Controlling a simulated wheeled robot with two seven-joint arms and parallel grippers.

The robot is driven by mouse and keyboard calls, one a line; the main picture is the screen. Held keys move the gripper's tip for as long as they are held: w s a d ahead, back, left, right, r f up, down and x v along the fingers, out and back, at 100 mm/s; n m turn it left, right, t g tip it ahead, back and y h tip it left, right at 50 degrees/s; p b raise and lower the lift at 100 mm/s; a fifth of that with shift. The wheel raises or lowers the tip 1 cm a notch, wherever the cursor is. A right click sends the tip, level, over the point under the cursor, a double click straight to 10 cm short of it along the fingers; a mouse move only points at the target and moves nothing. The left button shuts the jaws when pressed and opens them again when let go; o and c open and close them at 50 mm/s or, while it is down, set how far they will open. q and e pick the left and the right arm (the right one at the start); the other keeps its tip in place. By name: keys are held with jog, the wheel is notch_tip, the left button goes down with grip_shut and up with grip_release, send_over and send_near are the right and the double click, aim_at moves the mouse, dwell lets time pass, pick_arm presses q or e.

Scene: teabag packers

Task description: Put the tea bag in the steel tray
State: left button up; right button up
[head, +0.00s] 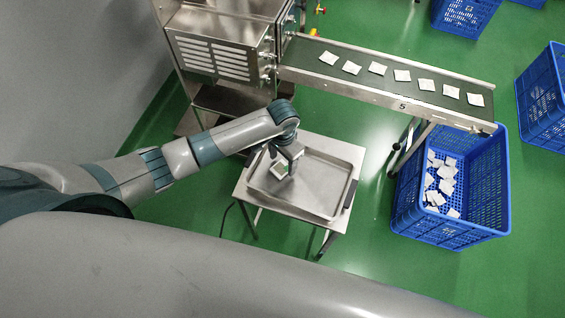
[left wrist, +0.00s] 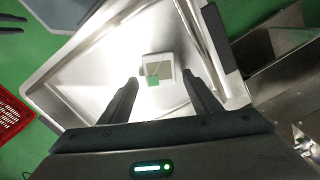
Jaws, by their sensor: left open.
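In the left wrist view, the tea bag (left wrist: 157,68) shows against the bare floor of the tray (left wrist: 85,80), ahead of and between the spread fingers of my left gripper (left wrist: 160,77). The fingers are open and do not appear to touch it. I cannot tell its exact height over the tray floor.
A conveyor (head: 375,84) carries several white tea bags from a steel machine (head: 225,50). A blue crate (head: 480,190) with several tea bags stands below its end. More blue crates stand at the right. A red basket (left wrist: 12,118) shows in the left wrist view.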

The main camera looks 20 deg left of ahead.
aim_at(283, 168)
pick_arm(q)
notch_tip(283, 168, up, 10)
jog(key=b, duration=0.1)
dwell(0.4)
jog(key=shift+d, duration=0.1)
